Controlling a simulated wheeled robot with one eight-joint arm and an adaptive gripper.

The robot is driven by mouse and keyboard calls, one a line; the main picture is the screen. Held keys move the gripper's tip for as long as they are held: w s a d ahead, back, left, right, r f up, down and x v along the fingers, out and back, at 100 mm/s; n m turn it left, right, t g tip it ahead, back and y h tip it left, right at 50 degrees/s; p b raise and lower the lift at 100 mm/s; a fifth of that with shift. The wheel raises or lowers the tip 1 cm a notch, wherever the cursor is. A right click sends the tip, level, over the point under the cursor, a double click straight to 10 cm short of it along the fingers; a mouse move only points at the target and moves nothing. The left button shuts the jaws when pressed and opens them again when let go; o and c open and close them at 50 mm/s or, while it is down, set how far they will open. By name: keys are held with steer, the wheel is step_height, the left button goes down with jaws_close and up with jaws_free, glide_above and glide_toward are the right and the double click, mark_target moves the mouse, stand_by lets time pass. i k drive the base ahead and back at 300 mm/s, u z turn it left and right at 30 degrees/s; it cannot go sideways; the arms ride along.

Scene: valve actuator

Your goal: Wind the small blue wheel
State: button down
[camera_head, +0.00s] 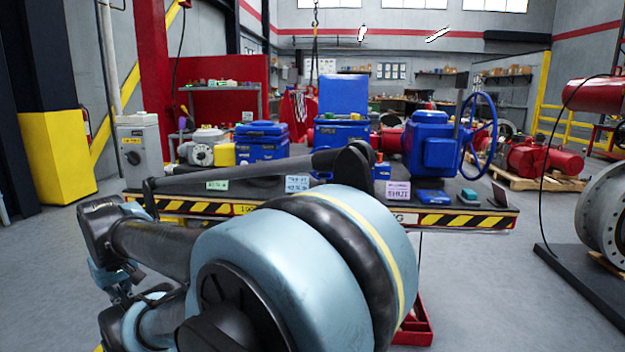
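A blue handwheel (480,135) stands upright on the right side of a blue actuator housing (432,145), which sits on the right part of the workbench. The rim and spokes show at a slant, and my arm does not cover them. It is the only blue wheel I can make out, and its small size is hard to judge from here. My arm fills the lower middle and left of the view, well in front of the handwheel and apart from it. I cannot make out my gripper's fingers among the dark arm parts at the left.
The workbench (468,218) has a black and yellow striped front edge. Several blue units, a grey control box (140,150) and small labels stand on it. A red pipe assembly (540,160) on a pallet and a large grey flange (605,215) are at the right.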

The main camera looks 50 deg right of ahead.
mark_target(322, 181)
steer(key=z, duration=0.8)
steer(key=k, duration=0.5)
steer(key=z, duration=0.1)
steer(key=i, duration=0.45)
steer(key=u, duration=0.05)
